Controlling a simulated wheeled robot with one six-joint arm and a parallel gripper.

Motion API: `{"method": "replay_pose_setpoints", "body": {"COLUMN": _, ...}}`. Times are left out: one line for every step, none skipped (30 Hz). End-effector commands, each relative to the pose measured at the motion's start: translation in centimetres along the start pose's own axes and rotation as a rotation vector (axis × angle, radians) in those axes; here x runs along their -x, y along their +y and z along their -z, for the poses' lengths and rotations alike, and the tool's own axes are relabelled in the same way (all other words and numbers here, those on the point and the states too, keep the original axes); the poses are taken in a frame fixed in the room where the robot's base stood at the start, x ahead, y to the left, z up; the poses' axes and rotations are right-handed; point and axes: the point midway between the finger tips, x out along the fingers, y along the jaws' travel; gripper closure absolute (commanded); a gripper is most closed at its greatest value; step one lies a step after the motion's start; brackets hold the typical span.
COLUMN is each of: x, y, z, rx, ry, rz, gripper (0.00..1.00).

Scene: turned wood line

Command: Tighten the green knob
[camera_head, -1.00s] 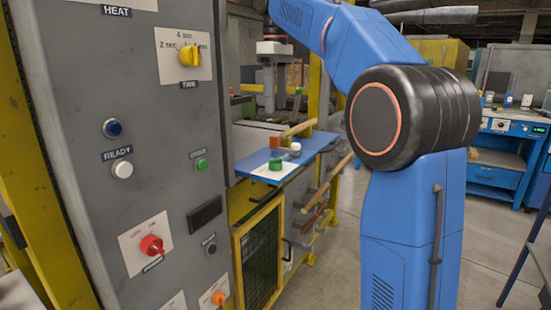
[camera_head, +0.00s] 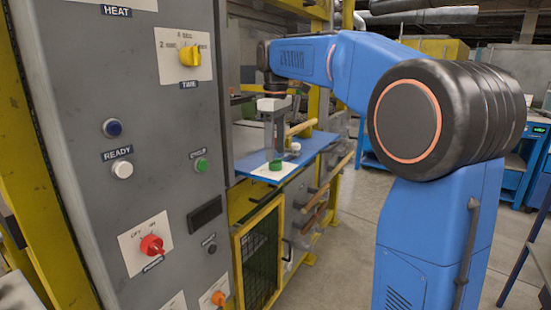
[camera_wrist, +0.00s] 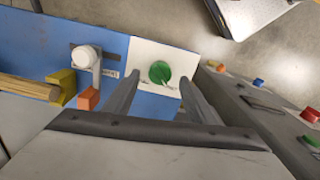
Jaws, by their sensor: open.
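The green knob (camera_head: 276,165) sits on a white plate (camera_head: 262,171) at the near end of a blue shelf. In the wrist view the knob (camera_wrist: 160,72) is round, with a pale pointer line, on its white plate (camera_wrist: 143,55). My gripper (camera_head: 274,150) points down just above the knob in the head view. In the wrist view the fingers of my gripper (camera_wrist: 158,88) are apart, and the knob shows between and slightly beyond their tips. The fingers appear not to touch it. The fingertips are partly hard to make out in the head view.
A white knob (camera_wrist: 86,58) on a grey bracket, an orange block (camera_wrist: 88,98) and a wooden rod (camera_wrist: 28,88) lie on the blue shelf (camera_wrist: 112,42) beside the plate. The grey control panel (camera_head: 130,90) with several buttons and knobs stands close by on the left.

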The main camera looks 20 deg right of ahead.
Motion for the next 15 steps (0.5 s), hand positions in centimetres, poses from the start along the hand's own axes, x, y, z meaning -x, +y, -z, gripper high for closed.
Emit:
{"method": "replay_pose_setpoints", "body": {"x": -0.8, "y": -0.1, "z": -0.1, "rx": 0.000, "ry": -0.002, "rz": 0.002, "gripper": 0.49}}
{"method": "replay_pose_setpoints", "body": {"x": -1.2, "y": 0.0, "z": 0.0, "rx": 0.000, "ry": -0.001, "rz": 0.001, "gripper": 0.49}}
{"method": "replay_pose_setpoints", "body": {"x": -1.6, "y": 0.0, "z": 0.0, "rx": 0.000, "ry": -0.001, "rz": 0.001, "gripper": 0.49}}
{"method": "replay_pose_setpoints", "body": {"x": -1.9, "y": 0.0, "z": 0.0, "rx": 0.000, "ry": -0.001, "rz": 0.001, "gripper": 0.49}}
{"method": "replay_pose_setpoints", "body": {"x": -2.2, "y": 0.0, "z": 0.0, "rx": 0.000, "ry": -0.001, "rz": 0.001, "gripper": 0.49}}
{"method": "replay_pose_setpoints", "body": {"x": -2.5, "y": 0.0, "z": 0.0, "rx": 0.000, "ry": -0.001, "rz": 0.001, "gripper": 0.49}}
{"method": "replay_pose_setpoints", "body": {"x": -2.7, "y": 0.0, "z": 0.0, "rx": 0.000, "ry": 0.000, "rz": 0.000, "gripper": 0.49}}
{"method": "replay_pose_setpoints", "body": {"x": -2.9, "y": 0.0, "z": 0.0, "rx": 0.000, "ry": 0.000, "rz": 0.000, "gripper": 0.49}}
{"method": "replay_pose_setpoints", "body": {"x": -3.0, "y": 0.0, "z": 0.0, "rx": 0.000, "ry": 0.000, "rz": 0.000, "gripper": 0.49}}
{"method": "replay_pose_setpoints", "body": {"x": -3.1, "y": 0.0, "z": 0.0, "rx": 0.000, "ry": 0.000, "rz": 0.000, "gripper": 0.49}}
{"method": "replay_pose_setpoints", "body": {"x": -3.2, "y": 0.0, "z": 0.0, "rx": 0.000, "ry": -0.001, "rz": 0.001, "gripper": 0.49}}
{"method": "replay_pose_setpoints", "body": {"x": -3.3, "y": 0.0, "z": 0.0, "rx": 0.000, "ry": -0.001, "rz": 0.001, "gripper": 0.49}}
{"method": "replay_pose_setpoints", "body": {"x": -3.3, "y": 0.0, "z": 0.0, "rx": 0.000, "ry": 0.000, "rz": 0.000, "gripper": 0.49}}
{"method": "replay_pose_setpoints", "body": {"x": -3.3, "y": 0.0, "z": 0.0, "rx": 0.000, "ry": 0.000, "rz": 0.000, "gripper": 0.49}}
{"method": "replay_pose_setpoints", "body": {"x": -3.3, "y": 0.0, "z": 0.0, "rx": 0.000, "ry": 0.000, "rz": 0.000, "gripper": 0.49}}
